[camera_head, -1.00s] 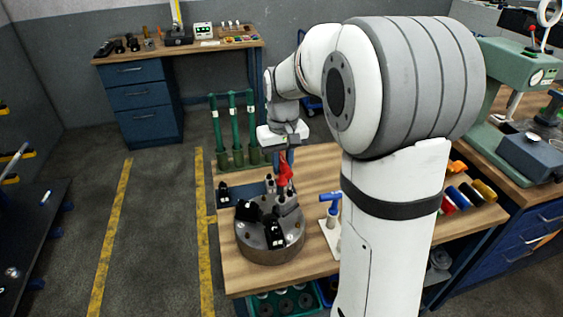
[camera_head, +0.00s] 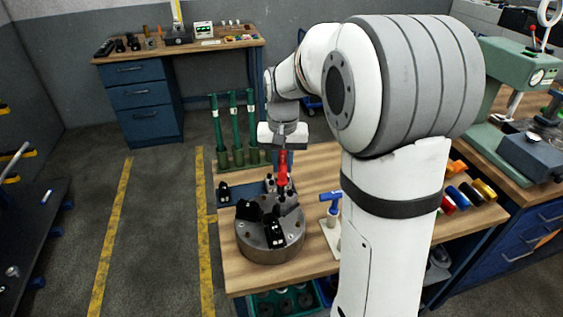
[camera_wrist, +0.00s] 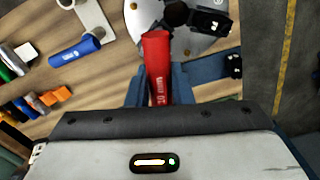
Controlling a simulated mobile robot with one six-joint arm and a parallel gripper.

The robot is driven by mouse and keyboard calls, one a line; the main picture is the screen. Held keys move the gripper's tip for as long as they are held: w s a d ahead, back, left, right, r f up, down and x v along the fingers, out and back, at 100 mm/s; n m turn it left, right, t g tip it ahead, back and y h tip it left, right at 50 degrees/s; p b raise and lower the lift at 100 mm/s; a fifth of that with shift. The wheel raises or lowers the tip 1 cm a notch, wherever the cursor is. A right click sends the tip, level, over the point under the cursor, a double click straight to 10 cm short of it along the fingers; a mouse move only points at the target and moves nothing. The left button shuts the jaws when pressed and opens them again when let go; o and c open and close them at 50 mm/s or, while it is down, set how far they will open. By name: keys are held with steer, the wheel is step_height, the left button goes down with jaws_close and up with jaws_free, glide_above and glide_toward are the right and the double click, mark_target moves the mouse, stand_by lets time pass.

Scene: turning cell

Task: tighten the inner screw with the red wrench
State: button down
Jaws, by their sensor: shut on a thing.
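My gripper (camera_wrist: 158,92) is shut on the red wrench (camera_wrist: 158,65), whose handle shows between the fingers with "mm" printed on it. In the head view the red wrench (camera_head: 283,168) is roughly upright above the back right of the grey round chuck (camera_head: 268,249). Its lower end is at one of the chuck's dark jaws (camera_head: 287,200); I cannot tell whether it sits in a screw. In the wrist view the chuck (camera_wrist: 150,12) shows at the top, partly cut off by the frame. The inner screw cannot be made out.
A blue-handled tool (camera_head: 330,199) stands on a white base right of the chuck. Coloured rolls (camera_head: 470,195) lie at the right. The wooden benchtop (camera_head: 235,284) is bare at the front left.

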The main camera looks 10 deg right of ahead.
steer(key=shift+m, duration=4)
steer(key=shift+m, duration=1.4)
